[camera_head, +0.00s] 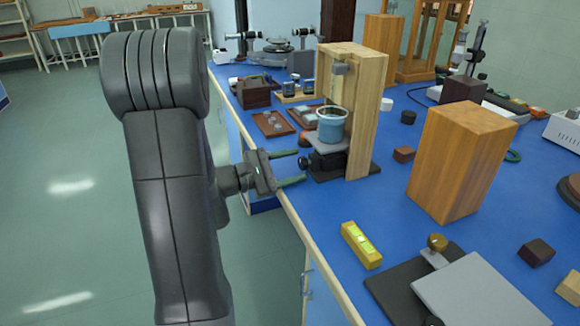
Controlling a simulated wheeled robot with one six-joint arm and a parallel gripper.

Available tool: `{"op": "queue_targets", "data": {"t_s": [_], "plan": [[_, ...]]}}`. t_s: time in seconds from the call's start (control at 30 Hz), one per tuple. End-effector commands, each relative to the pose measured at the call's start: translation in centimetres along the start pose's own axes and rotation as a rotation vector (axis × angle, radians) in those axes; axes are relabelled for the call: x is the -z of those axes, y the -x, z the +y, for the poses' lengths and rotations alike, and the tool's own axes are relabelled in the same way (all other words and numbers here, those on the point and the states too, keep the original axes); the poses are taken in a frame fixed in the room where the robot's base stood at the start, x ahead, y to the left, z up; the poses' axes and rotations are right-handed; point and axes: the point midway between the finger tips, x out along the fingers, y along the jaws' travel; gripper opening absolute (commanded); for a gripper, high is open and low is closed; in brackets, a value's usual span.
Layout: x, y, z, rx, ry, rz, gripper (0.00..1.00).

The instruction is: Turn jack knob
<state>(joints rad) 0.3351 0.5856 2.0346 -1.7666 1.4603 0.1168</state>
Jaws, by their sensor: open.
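A small lab jack (325,145) stands on a dark base under a wooden frame (368,130) on the blue bench. A blue cup (332,126) sits on the jack's grey top plate. The jack's black knob (306,163) is on its left side, facing my gripper. My gripper (302,167) comes in from the left over the bench edge, with its two green-tipped fingers apart, one farther back and one nearer. The knob is at or just beyond the fingertips; I cannot tell whether they touch it.
A tall wooden block (462,160) stands to the right of the frame. A yellow level (361,245) and a grey plate with a brass knob (437,243) lie nearer. Small trays (272,124) lie behind the gripper. The blue bench between jack and level is clear.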

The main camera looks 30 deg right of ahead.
Motion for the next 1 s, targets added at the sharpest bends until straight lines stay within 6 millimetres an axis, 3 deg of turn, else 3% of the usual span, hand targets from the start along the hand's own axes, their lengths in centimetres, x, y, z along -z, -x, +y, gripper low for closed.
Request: {"op": "queue_targets", "data": {"t_s": [0.27,0.9,1.0], "plan": [[-0.3,0.0,0.1,0.002,0.073,0.002,0.54],[-0.5,0.0,0.3,0.001,0.548,0.001,0.54],[0.1,1.7,0.1,-0.006,0.558,0.002,0.54]]}}
